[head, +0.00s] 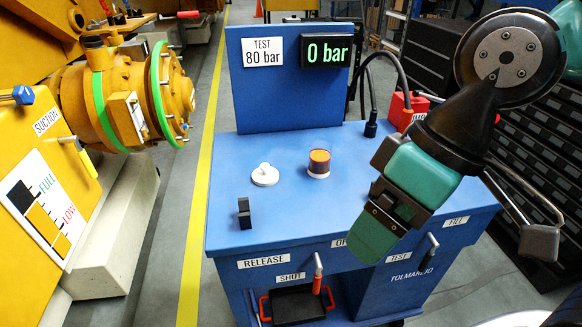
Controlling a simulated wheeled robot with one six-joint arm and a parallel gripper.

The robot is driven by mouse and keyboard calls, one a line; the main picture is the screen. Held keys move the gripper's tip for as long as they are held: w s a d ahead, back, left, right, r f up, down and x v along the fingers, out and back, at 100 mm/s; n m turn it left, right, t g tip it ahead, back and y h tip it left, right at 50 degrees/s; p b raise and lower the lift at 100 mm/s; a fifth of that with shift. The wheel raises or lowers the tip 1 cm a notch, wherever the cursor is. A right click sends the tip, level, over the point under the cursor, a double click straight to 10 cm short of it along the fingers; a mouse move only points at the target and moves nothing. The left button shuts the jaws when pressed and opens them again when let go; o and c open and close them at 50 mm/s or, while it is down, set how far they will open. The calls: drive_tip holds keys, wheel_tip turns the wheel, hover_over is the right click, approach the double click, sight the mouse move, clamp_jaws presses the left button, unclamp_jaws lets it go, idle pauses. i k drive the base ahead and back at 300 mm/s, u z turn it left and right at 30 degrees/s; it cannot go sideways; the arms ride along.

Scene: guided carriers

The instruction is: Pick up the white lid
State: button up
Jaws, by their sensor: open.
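The white lid (265,177) lies flat on the blue bench top, with a small knob standing up from its middle. A clear cup of amber-brown liquid (319,163) stands to its right on a white round base. My gripper (378,226) is teal and black. It is over the right front part of the bench, to the right of the lid and apart from it. It is open and I see nothing between its fingers, though the arm partly hides them.
A small black block (243,212) stands at the bench's left front. A blue panel with a 0 bar display (326,51) rises at the back. A red box (406,110) and a black hose are at the back right. A yellow machine (125,95) stands left.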

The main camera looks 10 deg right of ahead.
sight(264, 176)
drive_tip(key=u, duration=0.3)
drive_tip(key=i, duration=0.7)
drive_tip(key=u, duration=0.45)
